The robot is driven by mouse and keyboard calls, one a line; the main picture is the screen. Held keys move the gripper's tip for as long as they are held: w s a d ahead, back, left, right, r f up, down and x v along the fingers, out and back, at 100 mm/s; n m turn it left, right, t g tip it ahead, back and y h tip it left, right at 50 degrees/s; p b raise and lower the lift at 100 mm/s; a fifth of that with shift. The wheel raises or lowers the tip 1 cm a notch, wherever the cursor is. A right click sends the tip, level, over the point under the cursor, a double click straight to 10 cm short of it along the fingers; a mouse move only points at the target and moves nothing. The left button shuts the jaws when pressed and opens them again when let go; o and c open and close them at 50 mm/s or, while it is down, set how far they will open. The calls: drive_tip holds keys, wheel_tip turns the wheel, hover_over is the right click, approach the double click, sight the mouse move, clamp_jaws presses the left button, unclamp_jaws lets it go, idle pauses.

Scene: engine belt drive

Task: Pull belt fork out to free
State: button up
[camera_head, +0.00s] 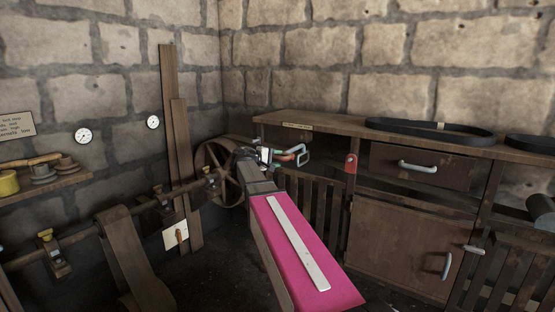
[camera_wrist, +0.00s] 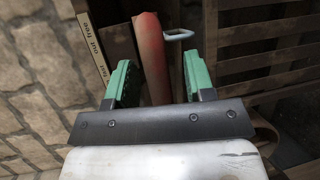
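A red rounded handle (camera_wrist: 152,50), seemingly the belt fork's, stands in the wrist view between the two green fingers of my gripper (camera_wrist: 157,80). The fingers are spread, with a gap on the right of the handle; whether the left finger touches it I cannot tell. In the head view my gripper (camera_head: 284,154) is small, at the far end of my arm, near the spoked wheel. A bit of red handle (camera_head: 286,158) shows there beside a pale grey loop (camera_head: 303,155). The fork's other end is hidden. A label strip (camera_wrist: 92,45) ends in "out free".
A spoked wheel (camera_head: 219,172) with a belt stands left of my gripper. A wooden cabinet (camera_head: 400,235) with slatted sides fills the right, with a black belt (camera_head: 428,127) on top. A shaft and hanging belt (camera_head: 130,258) are at left. A stone wall stands behind.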

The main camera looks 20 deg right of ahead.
drive_tip(key=v, duration=1)
drive_tip(key=shift+s+a, duration=0.15)
drive_tip(key=shift+a, duration=0.2)
drive_tip(key=s+a+f+m+g+y, duration=0.1)
drive_tip(key=s+f+y, duration=0.4)
drive_tip(key=s+f, duration=0.3)
drive_tip(key=s+a+f+m+g+y, duration=0.1)
drive_tip(key=s+f+y, duration=0.4)
drive_tip(key=f, duration=1.1)
drive_tip(key=s+a+f+m+g+y, duration=0.1)
drive_tip(key=s+f+y, duration=0.4)
drive_tip(key=s+f, duration=0.7)
drive_tip(key=a+f+g, duration=0.1)
drive_tip(key=a, duration=0.1)
drive_tip(key=shift+a+m, duration=0.25)
drive_tip(key=shift+m, duration=0.15)
idle(1.0)
